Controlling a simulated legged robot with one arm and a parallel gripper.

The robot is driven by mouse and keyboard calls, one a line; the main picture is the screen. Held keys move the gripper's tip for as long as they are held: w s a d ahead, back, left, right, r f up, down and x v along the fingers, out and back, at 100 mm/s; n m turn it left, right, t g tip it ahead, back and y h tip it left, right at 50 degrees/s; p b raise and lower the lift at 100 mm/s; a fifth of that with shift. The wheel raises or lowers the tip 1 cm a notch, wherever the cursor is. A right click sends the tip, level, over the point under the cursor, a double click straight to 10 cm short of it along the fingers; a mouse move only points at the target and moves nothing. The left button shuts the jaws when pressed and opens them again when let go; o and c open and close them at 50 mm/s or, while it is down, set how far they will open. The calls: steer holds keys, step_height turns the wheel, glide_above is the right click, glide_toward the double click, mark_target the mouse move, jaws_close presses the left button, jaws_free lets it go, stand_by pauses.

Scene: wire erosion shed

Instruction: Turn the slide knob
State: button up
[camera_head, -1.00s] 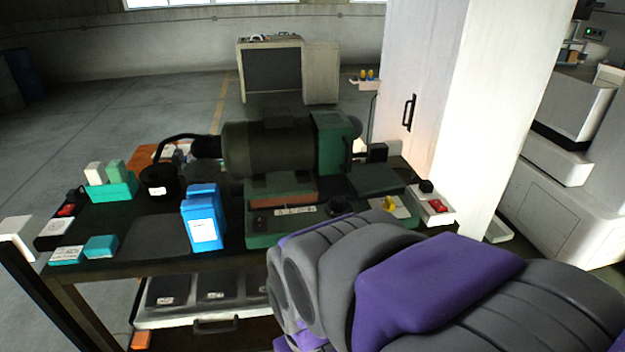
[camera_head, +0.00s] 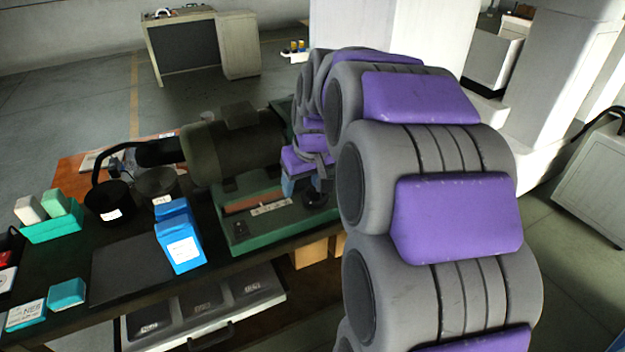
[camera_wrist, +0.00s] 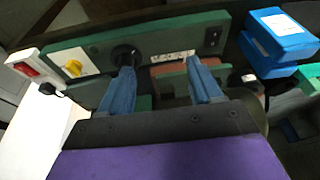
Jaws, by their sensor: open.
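A black round knob (camera_head: 315,199) sits on the front of a green machine base (camera_head: 240,235). The black knob also shows in the wrist view (camera_wrist: 124,54), just beyond the left fingertip, which partly covers its lower edge. A yellow knob (camera_wrist: 72,68) on a pale plate lies further left in the wrist view. No readable label shows which one is the slide knob. My gripper (camera_wrist: 160,68) is open and empty, its two blue fingers pointing at the green front, with a white label strip (camera_wrist: 172,57) near the right finger. I cannot tell whether the left finger touches the knob.
A blue box pair (camera_head: 180,240) stands left of the green base on the dark bench. A dark motor-like cylinder (camera_head: 215,150) sits behind the base. A box with a red switch (camera_wrist: 25,68) lies at the wrist view's left. My arm hides the bench's right end.

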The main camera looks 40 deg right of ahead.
steer(key=w+d+r, duration=0.2)
steer(key=d, duration=0.8)
glide_toward(315, 195)
steer(key=shift+m+t+h, duration=0.4)
steer(key=x, duration=0.2)
steer(key=b+x, duration=0.1)
steer(key=x, duration=0.1)
steer(key=d+b+x, duration=0.1)
steer(key=x, duration=0.2)
steer(key=shift+w+r, duration=0.15)
steer(key=shift+w, duration=0.2)
steer(key=shift+w+a+f, duration=0.2)
steer(key=shift+w+f, duration=0.1)
steer(key=shift+f, duration=0.3)
steer(key=shift+d, duration=0.15)
steer(key=c, duration=1)
